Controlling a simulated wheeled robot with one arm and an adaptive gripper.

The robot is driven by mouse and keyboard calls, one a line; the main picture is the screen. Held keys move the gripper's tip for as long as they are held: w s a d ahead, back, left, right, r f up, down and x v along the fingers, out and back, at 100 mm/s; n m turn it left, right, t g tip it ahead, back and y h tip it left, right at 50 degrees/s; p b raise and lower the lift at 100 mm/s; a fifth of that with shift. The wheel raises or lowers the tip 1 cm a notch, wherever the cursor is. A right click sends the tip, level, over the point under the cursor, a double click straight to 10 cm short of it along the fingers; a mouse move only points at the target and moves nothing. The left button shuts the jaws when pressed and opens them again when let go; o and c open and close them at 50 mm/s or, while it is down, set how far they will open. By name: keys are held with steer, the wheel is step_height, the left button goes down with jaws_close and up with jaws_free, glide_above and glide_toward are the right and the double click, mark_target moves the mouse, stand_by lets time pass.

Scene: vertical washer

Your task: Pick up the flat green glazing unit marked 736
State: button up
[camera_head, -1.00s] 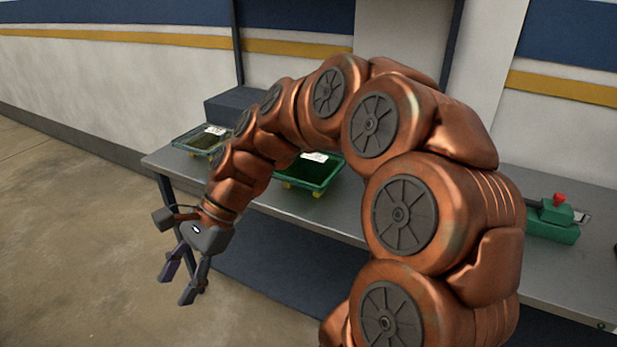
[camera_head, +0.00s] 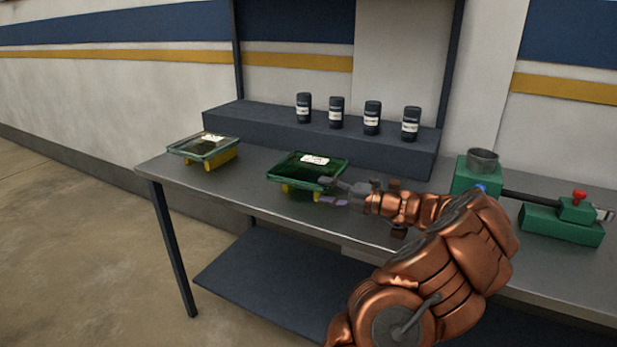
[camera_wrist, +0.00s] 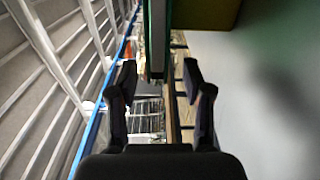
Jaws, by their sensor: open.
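Two flat green-edged glazing units with white labels rest on yellow supports on the bench; the label numbers are too small to read. One glazing unit (camera_head: 300,172) is at mid-bench, the other glazing unit (camera_head: 203,148) at the left end. My gripper (camera_head: 326,191) is open at the right front edge of the mid-bench unit, one finger near its rim and one lower. In the wrist view, the unit's edge (camera_wrist: 156,35) appears edge-on, lined up with the gap between my open fingers (camera_wrist: 159,82). I cannot tell whether they touch it.
The grey metal bench (camera_head: 255,165) carries a dark raised shelf (camera_head: 250,122) behind the units, with several black labelled canisters (camera_head: 336,113). A green device with a cup (camera_head: 482,160) and a red-knobbed green fixture (camera_head: 560,222) stand at right. Floor at left is clear.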

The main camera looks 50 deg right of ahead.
mark_target(310, 178)
steer(key=shift+s+d+f+m+h, duration=0.15)
steer(key=shift+d+m, duration=0.1)
steer(key=shift+d, duration=0.15)
steer(key=shift+s+d+f+m+h, duration=0.15)
steer(key=shift+d+m, duration=0.1)
steer(key=shift+d, duration=0.15)
steer(key=shift+d+r+x, duration=0.1)
steer(key=shift+r+x, duration=0.1)
steer(key=shift+x, duration=1.05)
steer(key=shift+d+r+x, duration=0.1)
steer(key=shift+r+x, duration=0.1)
steer(key=shift+x, duration=1.05)
steer(key=shift+r+x, duration=0.2)
steer(key=shift+x, duration=1.1)
jaws_close()
